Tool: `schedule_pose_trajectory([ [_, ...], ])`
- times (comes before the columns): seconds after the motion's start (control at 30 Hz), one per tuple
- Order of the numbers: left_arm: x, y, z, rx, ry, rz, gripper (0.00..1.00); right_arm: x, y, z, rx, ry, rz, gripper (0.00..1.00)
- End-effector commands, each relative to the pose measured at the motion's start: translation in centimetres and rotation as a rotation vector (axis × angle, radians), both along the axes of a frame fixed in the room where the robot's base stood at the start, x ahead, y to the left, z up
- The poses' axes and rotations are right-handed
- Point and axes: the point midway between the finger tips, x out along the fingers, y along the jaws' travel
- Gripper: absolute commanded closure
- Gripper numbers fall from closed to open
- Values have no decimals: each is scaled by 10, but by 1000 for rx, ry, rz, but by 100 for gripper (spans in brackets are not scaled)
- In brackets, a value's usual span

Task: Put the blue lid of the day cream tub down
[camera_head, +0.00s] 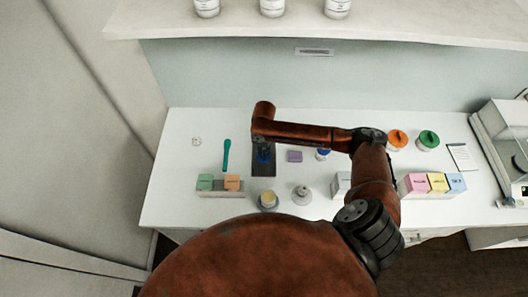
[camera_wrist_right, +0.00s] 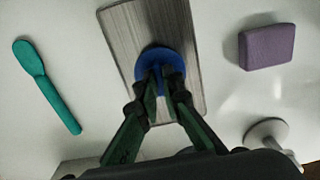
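The round blue lid (camera_wrist_right: 160,59) is at the fingertips of my right gripper (camera_wrist_right: 163,78), over the grey-brown board. The two fingers are close together on the middle of the lid and partly cover it. In the head view, the blue lid (camera_head: 263,158) shows just below my right gripper (camera_head: 263,147), over the dark board (camera_head: 263,171). Whether the lid touches the board is hard to tell. An open tub with yellowish contents (camera_head: 268,199) stands near the front edge; I cannot read its label. My left gripper is not in view.
A teal spatula (camera_head: 227,155) lies left of the board and a purple block (camera_head: 294,156) right of it. A small blue-topped jar (camera_head: 322,155) and a pale stand (camera_head: 302,194) are nearby. Orange (camera_head: 397,139) and green (camera_head: 428,140) lidded jars stand at the right.

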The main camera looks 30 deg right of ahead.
Motion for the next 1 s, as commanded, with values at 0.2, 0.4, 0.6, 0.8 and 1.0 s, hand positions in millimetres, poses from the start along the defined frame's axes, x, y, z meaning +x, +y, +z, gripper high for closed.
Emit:
schedule_pose_trajectory([
  [0.2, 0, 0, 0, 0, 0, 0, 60, 0, 0, 0, 1, 1, 0, 78],
  [0.4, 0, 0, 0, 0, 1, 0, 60, 0, 0, 0, 0, 1, 0, 76],
  [0.6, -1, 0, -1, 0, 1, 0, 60, 0, -1, 7, -1, 0, 0, 76],
  [0.8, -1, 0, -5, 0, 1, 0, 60, 2, -1, 40, -2, -5, 0, 76],
  [1.0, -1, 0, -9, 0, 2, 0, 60, 1, 0, 83, -1, -3, 0, 76],
])
